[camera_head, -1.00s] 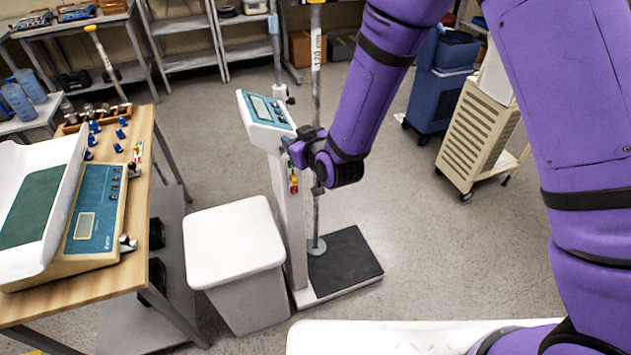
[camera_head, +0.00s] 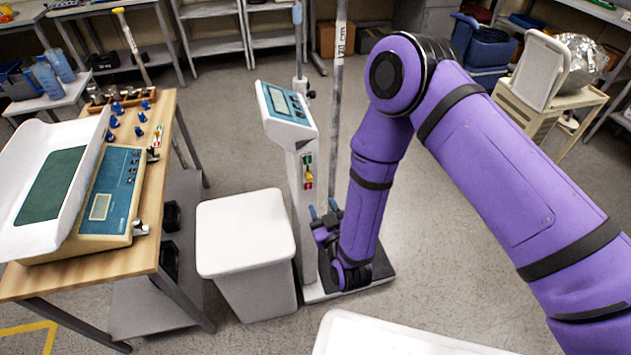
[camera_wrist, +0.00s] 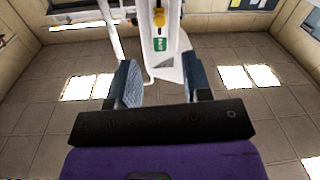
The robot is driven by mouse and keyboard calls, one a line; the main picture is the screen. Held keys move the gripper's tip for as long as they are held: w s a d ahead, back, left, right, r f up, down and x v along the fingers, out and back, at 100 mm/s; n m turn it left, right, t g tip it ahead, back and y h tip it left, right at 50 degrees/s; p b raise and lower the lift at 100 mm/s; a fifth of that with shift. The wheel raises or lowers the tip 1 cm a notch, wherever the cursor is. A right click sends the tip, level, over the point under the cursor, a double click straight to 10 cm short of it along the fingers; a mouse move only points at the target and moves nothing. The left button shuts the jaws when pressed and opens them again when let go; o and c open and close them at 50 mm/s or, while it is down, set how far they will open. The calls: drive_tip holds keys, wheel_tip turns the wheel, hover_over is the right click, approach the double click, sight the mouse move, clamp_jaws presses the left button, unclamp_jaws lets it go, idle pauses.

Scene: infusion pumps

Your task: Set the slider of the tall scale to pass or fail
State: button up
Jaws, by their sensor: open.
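The tall scale (camera_head: 303,205) stands upright right of the white bin. On its column a yellow slider knob (camera_head: 309,175) sits between a green label (camera_head: 307,159) above and a red patch (camera_head: 309,185) below. In the wrist view the yellow knob (camera_wrist: 159,17) and the green label (camera_wrist: 161,44) show beyond the fingertips; the red patch is out of that view. My gripper (camera_head: 323,212) is low by the column, below the slider, fingers pointing up. In the wrist view its two blue fingers (camera_wrist: 158,72) are spread with nothing between them, apart from the knob.
A white lidded bin (camera_head: 245,228) stands close left of the scale. A wooden table (camera_head: 105,255) with a baby scale (camera_head: 115,195) is further left. A pole (camera_head: 337,90) rises behind the scale. A cream cart (camera_head: 530,110) is at right. The floor between is clear.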

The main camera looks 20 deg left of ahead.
sight(310, 179)
drive_tip(key=x, duration=0.9)
drive_tip(key=shift+w+a, duration=0.2)
drive_tip(key=shift+w, duration=0.05)
drive_tip(key=shift+c, duration=0.2)
clamp_jaws()
